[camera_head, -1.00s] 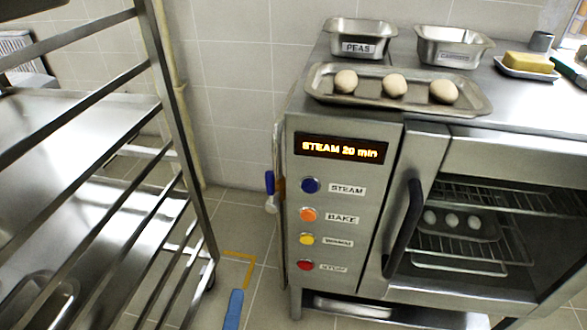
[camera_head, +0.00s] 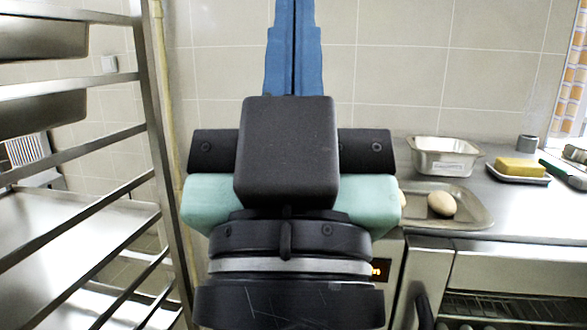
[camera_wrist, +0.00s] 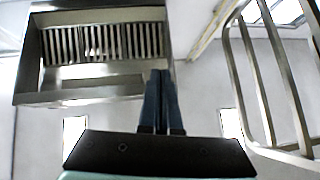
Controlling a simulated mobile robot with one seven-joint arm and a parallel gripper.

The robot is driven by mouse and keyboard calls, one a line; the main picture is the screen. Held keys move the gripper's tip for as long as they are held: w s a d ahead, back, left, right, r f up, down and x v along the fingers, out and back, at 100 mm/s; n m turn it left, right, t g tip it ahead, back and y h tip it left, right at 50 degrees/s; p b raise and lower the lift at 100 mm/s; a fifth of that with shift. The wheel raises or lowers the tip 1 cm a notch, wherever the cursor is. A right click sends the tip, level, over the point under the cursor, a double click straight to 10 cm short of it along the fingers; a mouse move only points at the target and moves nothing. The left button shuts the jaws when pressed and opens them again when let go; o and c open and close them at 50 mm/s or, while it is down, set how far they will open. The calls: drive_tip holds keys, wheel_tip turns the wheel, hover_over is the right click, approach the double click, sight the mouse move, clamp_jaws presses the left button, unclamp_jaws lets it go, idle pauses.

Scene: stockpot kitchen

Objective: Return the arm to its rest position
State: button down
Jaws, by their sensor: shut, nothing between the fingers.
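My gripper (camera_head: 294,50) stands raised and upright in the middle of the head view, its blue fingers together with nothing between them. Its dark and pale green wrist hides part of the oven behind. In the wrist view my gripper (camera_wrist: 161,100) is also shut and empty, set against the ceiling and a metal hood (camera_wrist: 105,45).
A metal rack (camera_head: 150,130) stands at the left. At the right, the oven top holds a tray (camera_head: 470,218) with a rounded pale item (camera_head: 441,204), a labelled metal pan (camera_head: 446,155) and a yellow block (camera_head: 521,168) on a dish. The tiled wall is behind.

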wheel_tip(320, 180, up, 36)
drive_tip(key=p, duration=3.4)
drive_tip(key=shift+s+p, duration=0.4)
